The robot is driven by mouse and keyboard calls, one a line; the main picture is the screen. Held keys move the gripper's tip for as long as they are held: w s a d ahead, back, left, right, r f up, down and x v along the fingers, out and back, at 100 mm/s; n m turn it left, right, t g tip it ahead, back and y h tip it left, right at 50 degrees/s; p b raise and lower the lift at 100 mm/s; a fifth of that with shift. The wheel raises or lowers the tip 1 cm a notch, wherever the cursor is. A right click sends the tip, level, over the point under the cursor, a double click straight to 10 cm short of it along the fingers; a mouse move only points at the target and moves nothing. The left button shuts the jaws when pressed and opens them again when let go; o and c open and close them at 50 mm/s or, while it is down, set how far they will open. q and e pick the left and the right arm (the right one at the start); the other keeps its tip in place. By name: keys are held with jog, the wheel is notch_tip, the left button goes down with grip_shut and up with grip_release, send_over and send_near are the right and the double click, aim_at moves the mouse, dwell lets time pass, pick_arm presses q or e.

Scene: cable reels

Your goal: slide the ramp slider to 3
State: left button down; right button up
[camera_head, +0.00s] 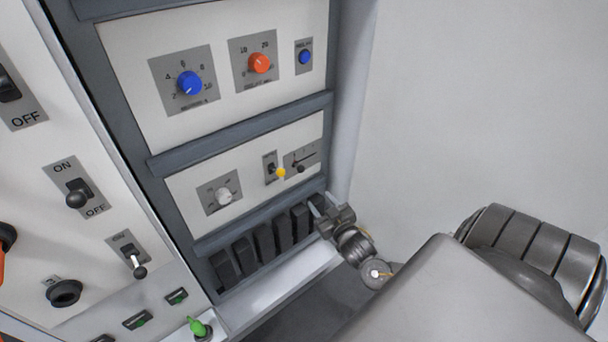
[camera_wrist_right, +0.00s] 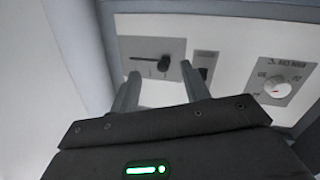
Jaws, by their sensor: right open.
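The ramp slider (camera_head: 301,158) is a small grey plate with a slot and a dark knob, at the right end of the lower white panel in the head view. It also shows in the right wrist view (camera_wrist_right: 150,58), with its dark knob (camera_wrist_right: 163,64) toward the right part of the slot there. Its scale marks are too small to read. My right gripper (camera_head: 318,208) is below the slider in the head view. In the right wrist view its two fingers (camera_wrist_right: 160,72) are apart and empty, with the knob showing between their tips. My left gripper is not in view.
Beside the slider are a yellow-tipped toggle (camera_head: 280,173) and a white dial (camera_head: 224,196). Blue (camera_head: 189,83) and orange (camera_head: 260,63) dials sit on the panel above. A grey rail (camera_head: 240,130) separates the panels. Dark breakers (camera_head: 264,242) line the area below. A wall is at right.

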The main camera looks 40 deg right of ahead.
aim_at(299, 167)
jog(key=w+d+r, duration=0.2)
jog(key=w+r, duration=0.1)
jog(key=w, duration=0.8)
jog(key=shift+r+t, duration=0.3)
jog(key=shift+t, duration=0.1)
jog(key=shift+s, duration=0.1)
jog(key=shift+c, duration=0.5)
grip_shut()
